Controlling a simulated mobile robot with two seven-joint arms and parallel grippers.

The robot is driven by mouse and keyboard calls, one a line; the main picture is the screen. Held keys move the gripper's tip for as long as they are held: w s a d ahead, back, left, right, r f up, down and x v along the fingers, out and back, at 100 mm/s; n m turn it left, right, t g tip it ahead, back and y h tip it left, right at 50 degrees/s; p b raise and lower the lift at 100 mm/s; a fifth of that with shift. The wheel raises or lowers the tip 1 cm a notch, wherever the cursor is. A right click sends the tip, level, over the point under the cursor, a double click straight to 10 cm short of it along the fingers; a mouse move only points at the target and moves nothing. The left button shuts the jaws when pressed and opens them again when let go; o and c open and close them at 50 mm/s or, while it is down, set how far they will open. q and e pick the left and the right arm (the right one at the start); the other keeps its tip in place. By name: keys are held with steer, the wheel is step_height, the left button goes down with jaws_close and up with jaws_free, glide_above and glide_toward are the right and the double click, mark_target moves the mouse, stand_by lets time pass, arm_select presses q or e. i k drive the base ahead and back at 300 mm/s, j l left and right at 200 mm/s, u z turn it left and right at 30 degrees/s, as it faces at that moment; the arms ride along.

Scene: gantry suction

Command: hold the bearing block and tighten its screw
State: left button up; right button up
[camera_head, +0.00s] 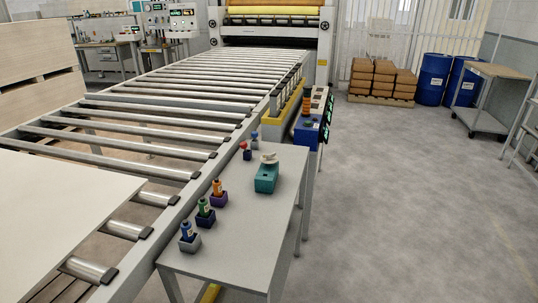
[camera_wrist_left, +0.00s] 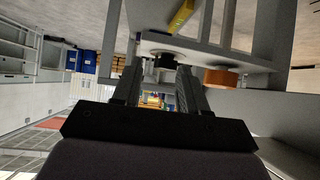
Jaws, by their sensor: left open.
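The bearing block is probably the teal block (camera_head: 266,183) on the grey side table in the head view. A pale piece (camera_head: 268,158) sits on top of it; I cannot make out a separate screw. My left gripper (camera_wrist_left: 157,75) shows in the left wrist view with its two fingers apart and no object clearly between them. The teal block cannot be made out in that view. Neither gripper shows in the head view, so their distance from the block is unclear.
The grey table (camera_head: 240,222) also holds blue (camera_head: 187,231), green (camera_head: 204,208) and orange (camera_head: 218,187) upright items in small holders, plus small red and blue knobs behind. A roller conveyor (camera_head: 165,113) runs along the table's left.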

mark_target(270, 156)
steer(key=i+l+u, duration=0.2)
steer(key=l, duration=0.2)
steer(key=l+u, duration=0.2)
steer(key=l, duration=0.2)
steer(key=i+l+u, duration=0.2)
steer(key=l, duration=0.25)
steer(key=i+l+u, duration=0.2)
steer(key=l, duration=0.15)
steer(key=l+u, duration=0.2)
steer(key=l, duration=0.15)
steer(key=l+u, duration=0.35)
steer(key=l, duration=0.4)
steer(key=l+u, duration=0.3)
steer(key=l, duration=0.45)
